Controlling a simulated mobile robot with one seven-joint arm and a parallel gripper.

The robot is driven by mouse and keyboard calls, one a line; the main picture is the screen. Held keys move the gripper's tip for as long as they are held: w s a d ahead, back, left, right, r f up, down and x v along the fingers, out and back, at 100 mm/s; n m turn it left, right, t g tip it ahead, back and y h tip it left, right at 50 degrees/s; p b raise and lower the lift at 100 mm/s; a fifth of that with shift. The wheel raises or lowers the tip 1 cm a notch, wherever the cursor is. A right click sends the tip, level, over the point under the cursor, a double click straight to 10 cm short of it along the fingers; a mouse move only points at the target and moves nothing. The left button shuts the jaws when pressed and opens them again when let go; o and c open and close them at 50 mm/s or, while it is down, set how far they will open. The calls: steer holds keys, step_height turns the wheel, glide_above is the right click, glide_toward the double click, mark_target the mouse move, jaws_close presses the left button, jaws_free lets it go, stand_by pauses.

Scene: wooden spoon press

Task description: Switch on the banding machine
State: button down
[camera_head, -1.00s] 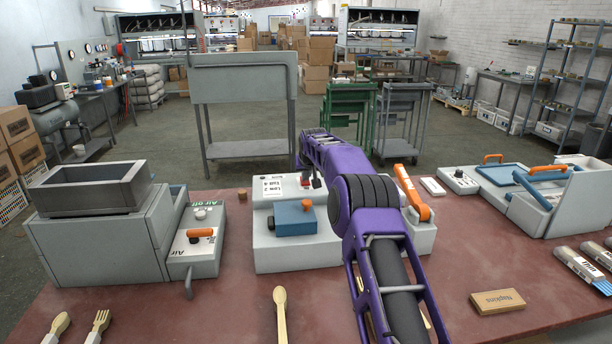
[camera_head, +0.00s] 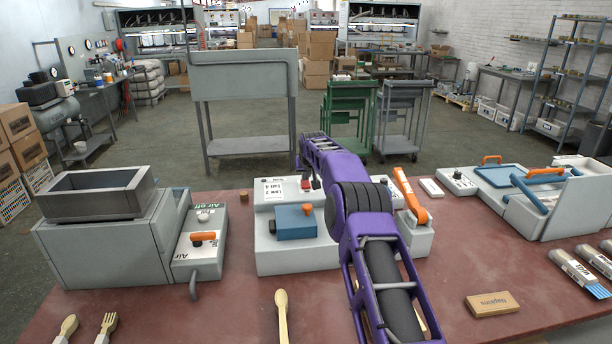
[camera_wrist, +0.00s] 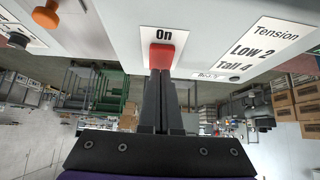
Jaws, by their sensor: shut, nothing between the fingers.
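The banding machine (camera_head: 350,250) is the grey unit at the middle of the table, with a blue block (camera_head: 296,222) and an orange lever (camera_head: 411,194). Its label reads "Low 2 Tall 4" (camera_head: 273,190). In the wrist view, a red switch (camera_wrist: 162,57) sits below the word "On", beside the "Tension" label (camera_wrist: 262,40). My gripper (camera_wrist: 160,73) is shut and empty. Its fingertips are right at the lower edge of the red switch and appear to touch it. In the head view my gripper (camera_head: 314,181) is small and partly hidden by my purple arm.
A grey machine with an "Air off" panel (camera_head: 200,250) stands to the left. Another grey machine with a blue-framed tray (camera_head: 505,175) stands to the right.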

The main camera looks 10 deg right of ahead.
mark_target(306, 187)
steer(key=r, duration=0.2)
steer(key=s+r+p, duration=0.1)
steer(key=r, duration=0.1)
steer(key=shift+r, duration=0.2)
steer(key=s+f+b+v, duration=0.1)
steer(key=v, duration=0.8)
steer(key=shift+s+f+b, duration=0.2)
steer(key=shift+s+b, duration=0.2)
